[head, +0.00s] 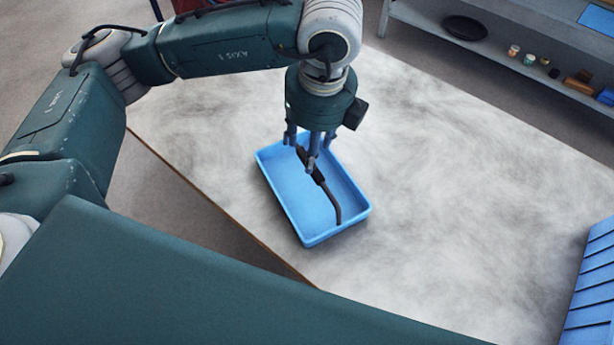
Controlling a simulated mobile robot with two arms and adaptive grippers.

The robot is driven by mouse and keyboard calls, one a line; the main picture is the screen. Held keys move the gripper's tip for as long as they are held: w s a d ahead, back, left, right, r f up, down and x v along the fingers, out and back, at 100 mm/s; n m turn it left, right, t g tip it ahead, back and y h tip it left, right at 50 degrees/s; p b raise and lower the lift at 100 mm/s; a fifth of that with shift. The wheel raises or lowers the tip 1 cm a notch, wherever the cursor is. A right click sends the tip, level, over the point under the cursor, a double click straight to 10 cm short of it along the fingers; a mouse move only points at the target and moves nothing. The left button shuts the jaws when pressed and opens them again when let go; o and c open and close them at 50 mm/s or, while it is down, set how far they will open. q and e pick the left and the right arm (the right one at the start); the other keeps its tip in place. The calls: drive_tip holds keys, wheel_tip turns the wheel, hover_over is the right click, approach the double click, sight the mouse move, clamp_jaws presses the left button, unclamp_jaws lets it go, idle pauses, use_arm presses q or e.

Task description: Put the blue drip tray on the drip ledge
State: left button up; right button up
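The blue drip tray (298,212) is a shallow rectangular tray with a raised rim, lying on the grey mottled table top near its left edge. A dark tool (333,201) with a thick grip and a thin curved end lies in the tray. My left gripper (309,152) points down over the tray's far part, its fingers spread apart near the upper end of the tool. I see nothing held between them; the fingers partly hide that end. My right gripper is out of view. I cannot identify the drip ledge for certain.
A blue slatted object (594,285) stands at the right edge of the table top (460,180). The table right of the tray is clear. A grey shelf (490,55) at the back holds a black round dish (465,27) and several small items.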

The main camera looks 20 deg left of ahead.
use_arm(q)
wheel_tip(320, 180, down, 3)
drive_tip(key=shift+w+a+f+p, duration=0.15)
drive_tip(key=shift+p, duration=0.15)
drive_tip(key=shift+a+f+p, duration=0.15)
drive_tip(key=shift+f+p, duration=0.35)
drive_tip(key=shift+f, duration=0.15)
drive_tip(key=f, duration=0.2)
drive_tip(key=f+p, duration=0.1)
drive_tip(key=f, duration=0.1)
drive_tip(key=shift+w+a, duration=0.15)
drive_tip(key=shift+w, duration=0.05)
drive_tip(key=shift+f, duration=0.1)
drive_tip(key=shift+c, duration=1.3)
clamp_jaws()
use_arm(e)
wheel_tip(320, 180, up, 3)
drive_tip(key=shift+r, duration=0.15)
